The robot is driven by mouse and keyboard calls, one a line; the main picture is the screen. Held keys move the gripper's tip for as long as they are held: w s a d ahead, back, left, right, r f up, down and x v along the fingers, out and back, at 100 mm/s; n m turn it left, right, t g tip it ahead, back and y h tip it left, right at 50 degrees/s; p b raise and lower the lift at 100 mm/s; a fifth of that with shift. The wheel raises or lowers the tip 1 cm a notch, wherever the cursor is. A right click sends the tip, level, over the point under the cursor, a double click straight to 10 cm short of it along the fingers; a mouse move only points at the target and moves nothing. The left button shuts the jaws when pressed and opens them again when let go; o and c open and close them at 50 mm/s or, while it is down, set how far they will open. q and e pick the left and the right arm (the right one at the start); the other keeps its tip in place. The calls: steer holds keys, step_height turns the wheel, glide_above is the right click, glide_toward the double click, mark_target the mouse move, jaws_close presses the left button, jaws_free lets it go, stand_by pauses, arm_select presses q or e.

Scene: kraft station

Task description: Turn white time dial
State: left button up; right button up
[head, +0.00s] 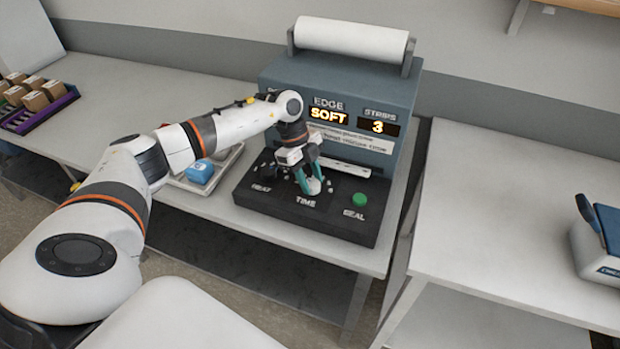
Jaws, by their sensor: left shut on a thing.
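The white time dial (314,186) sits on the black control panel of the sealing machine (335,110), above the word TIME. My left gripper (307,184) points down at the panel with its green fingertips on either side of the dial, shut on it. The fingers hide part of the dial, and its pointer setting cannot be read. The display on the machine reads EDGE SOFT and STRIPS 3. My right gripper is not in view.
A green button (359,200) above the word SEAL lies right of the dial. A tray (222,178) with a blue object (200,171) stands left of the machine. A purple crate (40,112) of small boxes is far left. The right table (510,220) is mostly clear.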

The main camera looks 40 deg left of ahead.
arm_select(q)
steer(key=shift+w+m+g, duration=0.1)
steer(key=shift+m+g, duration=0.3)
steer(key=shift+m, duration=0.7)
steer(key=o, duration=1)
steer(key=b+v, duration=0.3)
steer(key=v, duration=0.9)
steer(key=shift+d+r, duration=0.1)
steer(key=shift+d, duration=0.05)
